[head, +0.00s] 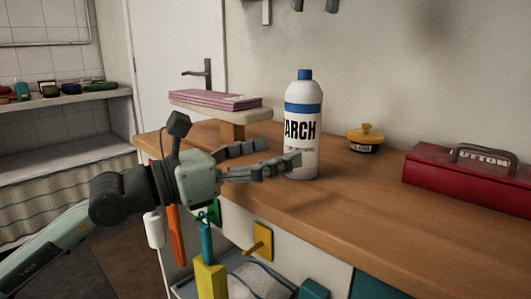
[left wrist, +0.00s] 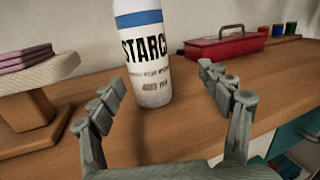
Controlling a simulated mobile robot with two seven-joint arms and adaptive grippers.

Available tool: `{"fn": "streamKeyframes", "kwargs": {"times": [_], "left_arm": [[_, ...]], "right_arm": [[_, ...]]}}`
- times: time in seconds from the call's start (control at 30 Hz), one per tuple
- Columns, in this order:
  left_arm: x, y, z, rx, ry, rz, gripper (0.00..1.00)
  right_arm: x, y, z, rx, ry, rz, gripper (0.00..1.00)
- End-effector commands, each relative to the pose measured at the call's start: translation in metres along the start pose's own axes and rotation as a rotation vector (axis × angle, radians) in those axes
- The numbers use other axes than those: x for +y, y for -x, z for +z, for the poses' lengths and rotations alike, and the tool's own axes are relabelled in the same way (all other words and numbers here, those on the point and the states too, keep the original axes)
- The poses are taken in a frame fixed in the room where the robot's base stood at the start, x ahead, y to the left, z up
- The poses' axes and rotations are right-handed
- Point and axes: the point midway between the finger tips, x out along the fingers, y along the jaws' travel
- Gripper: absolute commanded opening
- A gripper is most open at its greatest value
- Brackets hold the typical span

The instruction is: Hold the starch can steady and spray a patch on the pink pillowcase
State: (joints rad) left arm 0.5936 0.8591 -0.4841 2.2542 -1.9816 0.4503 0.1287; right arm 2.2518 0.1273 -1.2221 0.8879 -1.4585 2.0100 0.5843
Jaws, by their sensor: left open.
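The starch can (head: 304,138) is white with blue bands and a blue cap, upright on the wooden counter. It also shows in the left wrist view (left wrist: 148,55). My left gripper (head: 270,156) is open beside the can, with one finger overlapping its lower part in the head view. In the left wrist view the can stands ahead, between the line of the two spread fingers (left wrist: 165,95). Whether a finger touches it I cannot tell. Folded pink cloth (head: 215,99), possibly the pillowcase, lies on a small padded board (head: 225,115) on a wooden stand. My right gripper is not in view.
A yellow-lidded tin (head: 365,138) and a red box (head: 470,178) with a handle stand to the right on the counter (head: 375,205). Colored spools (left wrist: 291,28) show behind the box. Tools and a bin hang below the front edge. The counter's front middle is clear.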

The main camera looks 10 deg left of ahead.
Motion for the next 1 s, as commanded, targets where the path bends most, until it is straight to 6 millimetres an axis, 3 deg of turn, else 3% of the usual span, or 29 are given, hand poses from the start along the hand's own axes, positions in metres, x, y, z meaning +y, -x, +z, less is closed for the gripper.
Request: {"fn": "streamKeyframes", "kwargs": {"times": [0.1, 0.23, 0.5, 0.7, 1.0], "left_arm": [[0.014, -0.001, -0.003, 0.058, -0.061, 0.042, 0.77], [0.018, -0.011, -0.005, 0.072, -0.074, 0.053, 0.77], [0.019, -0.052, -0.007, 0.07, -0.072, 0.05, 0.77], [0.02, -0.072, -0.009, 0.071, -0.072, 0.051, 0.77], [0.02, -0.077, -0.01, 0.072, -0.072, 0.051, 0.77]], "right_arm": [[0.0, 0.0, 0.0, 0.0, 0.0, 0.0, 0.34], [0.0, 0.0, 0.0, 0.0, 0.0, 0.0, 0.34], [0.0, 0.0, 0.0, 0.0, 0.0, 0.0, 0.34], [0.0, 0.0, 0.0, 0.0, 0.0, 0.0, 0.34], [0.0, 0.0, 0.0, 0.0, 0.0, 0.0, 0.34]]}}
